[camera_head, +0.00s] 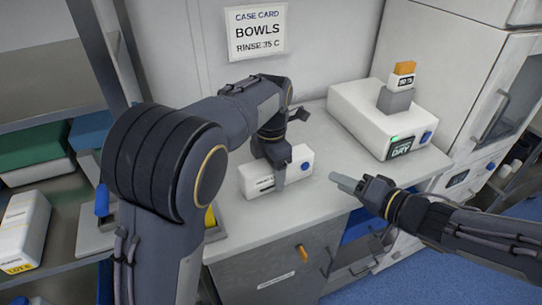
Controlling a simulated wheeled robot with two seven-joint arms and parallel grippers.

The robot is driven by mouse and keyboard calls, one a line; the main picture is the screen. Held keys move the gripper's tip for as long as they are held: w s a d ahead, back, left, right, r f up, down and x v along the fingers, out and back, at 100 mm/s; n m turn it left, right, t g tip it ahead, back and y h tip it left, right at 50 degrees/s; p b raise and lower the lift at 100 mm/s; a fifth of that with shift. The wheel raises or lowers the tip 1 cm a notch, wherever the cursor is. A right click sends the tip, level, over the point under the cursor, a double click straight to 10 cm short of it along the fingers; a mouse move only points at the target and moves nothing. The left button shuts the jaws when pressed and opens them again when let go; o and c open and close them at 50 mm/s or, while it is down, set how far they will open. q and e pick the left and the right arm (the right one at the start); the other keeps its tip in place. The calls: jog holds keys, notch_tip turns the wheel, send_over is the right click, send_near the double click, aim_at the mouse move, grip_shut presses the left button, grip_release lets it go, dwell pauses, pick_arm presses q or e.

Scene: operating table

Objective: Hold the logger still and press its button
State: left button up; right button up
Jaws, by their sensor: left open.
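A small white box (255,184), which I take to be the logger, lies on the worktop. It has a dark-marked label on its front and a round blue button (305,166) near its right end. My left gripper (279,175) is open and points down over the box. One finger shows in front of the box's face; the other is hidden behind it, so I cannot tell whether they touch it. My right gripper (334,178) points left, to the right of the box and apart from it. Its fingers look closed together, with nothing between them.
A larger white unit (355,109) with a green light and a blue button stands at the back right. A grey block (395,100) and an orange-topped piece (404,68) are on it. The worktop (335,155) between it and the box is clear. Shelves with boxes stand left.

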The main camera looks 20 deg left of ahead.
pick_arm(q)
jog(key=shift+f, duration=0.75)
jog(key=c, duration=1.2)
jog(key=shift+c, duration=0.5)
pick_arm(e)
grip_shut()
